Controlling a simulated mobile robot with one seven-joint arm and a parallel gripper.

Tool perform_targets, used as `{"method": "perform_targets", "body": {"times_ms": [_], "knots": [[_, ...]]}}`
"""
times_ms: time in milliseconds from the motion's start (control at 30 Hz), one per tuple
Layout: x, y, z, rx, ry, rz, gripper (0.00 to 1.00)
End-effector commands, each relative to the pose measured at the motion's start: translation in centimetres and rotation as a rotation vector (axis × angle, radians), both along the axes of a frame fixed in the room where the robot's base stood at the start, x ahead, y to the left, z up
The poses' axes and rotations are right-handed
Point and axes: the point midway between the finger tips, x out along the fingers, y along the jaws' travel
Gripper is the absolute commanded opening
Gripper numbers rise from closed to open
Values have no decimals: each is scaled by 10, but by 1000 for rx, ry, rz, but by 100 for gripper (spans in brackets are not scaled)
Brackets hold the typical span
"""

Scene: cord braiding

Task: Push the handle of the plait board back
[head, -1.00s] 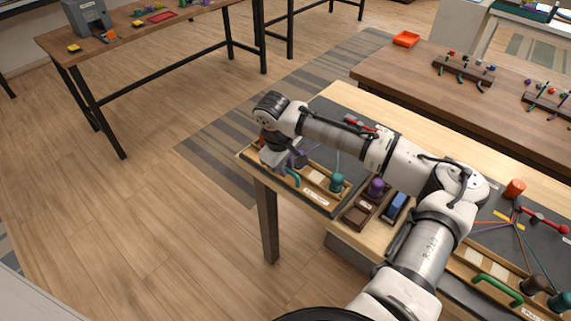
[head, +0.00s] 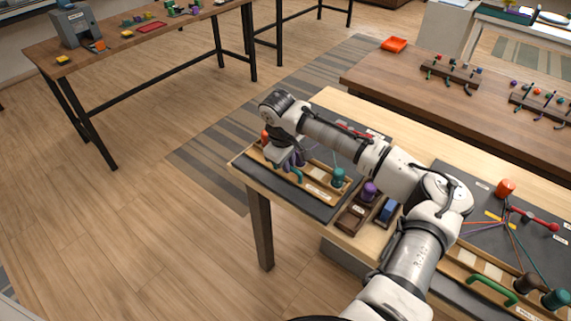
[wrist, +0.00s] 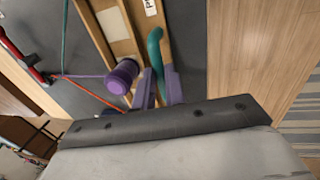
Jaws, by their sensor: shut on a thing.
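The plait board (head: 345,207) lies at the left end of the light wooden table, a dark panel with a wooden tray (head: 327,194) along its near side. The tray carries a green-teal handle (head: 298,174), also seen in the wrist view (wrist: 155,48). My gripper (head: 291,166) is over the tray, its purple fingers (wrist: 158,82) shut on the handle's near end. A purple bobbin (wrist: 121,77) stands close beside the fingers in the wrist view. My wrist hides part of the board.
A second board (head: 467,220) with a green handle (head: 492,291) lies to the right. Between the boards are a small brown box (head: 350,217), a purple bobbin (head: 369,191) and a blue block (head: 388,211). Open floor lies left of the table.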

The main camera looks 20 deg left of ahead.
Motion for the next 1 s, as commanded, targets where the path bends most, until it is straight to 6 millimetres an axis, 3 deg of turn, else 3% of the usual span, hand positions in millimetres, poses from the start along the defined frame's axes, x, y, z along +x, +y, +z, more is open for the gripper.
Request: {"method": "perform_targets", "body": {"times_ms": [33,67,233,533,667,1000], "knots": [[5,-2,2,1,-13,-6,0],[5,-2,3,1,-13,-7,14],[4,-2,2,0,-12,-6,34],[2,-1,3,0,-8,-5,34],[0,0,13,1,-8,-4,34],[-13,5,86,2,-11,-4,34]]}}
